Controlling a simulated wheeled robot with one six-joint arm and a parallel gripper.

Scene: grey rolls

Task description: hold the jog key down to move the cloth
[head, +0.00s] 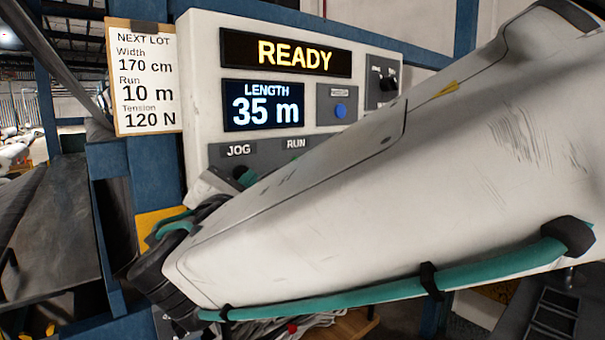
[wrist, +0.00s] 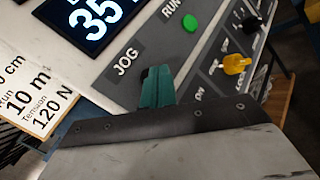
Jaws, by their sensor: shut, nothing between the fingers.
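The control panel (head: 205,90) is pale with a "READY" display (head: 299,54) and a "LENGTH 35 m" display (head: 263,105). Its JOG label (head: 238,150) shows at the lower left and also in the wrist view (wrist: 125,62). My gripper (wrist: 158,86) has teal fingertips, shut and empty, just below the JOG label. The jog key itself is hidden behind the fingertips. I cannot tell whether they touch or press it. My arm covers the lower panel in the head view. I cannot make out the cloth for certain.
A green button (wrist: 189,23) sits by the RUN label, close beside my fingertips. A yellow knob (wrist: 236,64) is farther right on the panel. A blue button (head: 340,110) is higher up. A "NEXT LOT" card (head: 146,78) hangs left of the panel, reading Run 10 m.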

